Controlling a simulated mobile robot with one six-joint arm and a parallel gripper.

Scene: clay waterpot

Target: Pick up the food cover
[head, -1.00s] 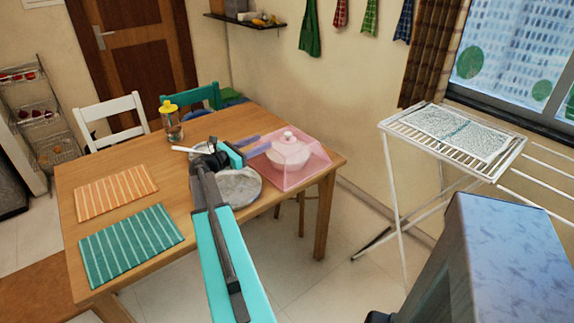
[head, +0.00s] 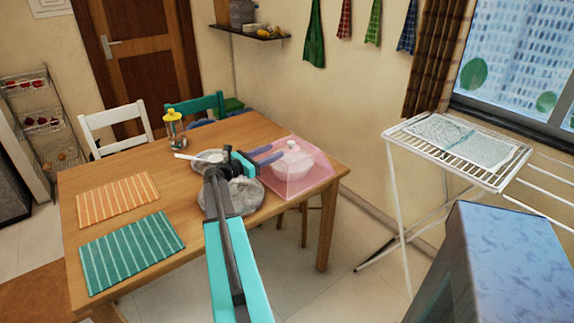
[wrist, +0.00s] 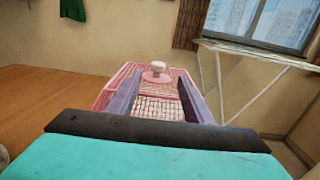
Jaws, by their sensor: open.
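The pink see-through food cover (head: 312,168) stands near the right end of the wooden table (head: 135,200). A pale pot with a knob lid (head: 291,150) shows at the cover; I cannot tell whether the knob belongs to the cover. My gripper (head: 271,154) is open, its purple fingers reaching right at the cover's left side. In the wrist view the cover (wrist: 122,82) lies straight ahead, with a white knob (wrist: 157,67) on top. My fingers (wrist: 158,98) are apart on both sides of its near netted part. Contact cannot be told.
A grey stone-like plate (head: 243,196) lies under my arm. A yellow-capped jar (head: 173,130) stands at the back. Orange (head: 117,199) and green placemats (head: 131,251) lie left. A drying rack (head: 455,150) stands right of the table, with floor between.

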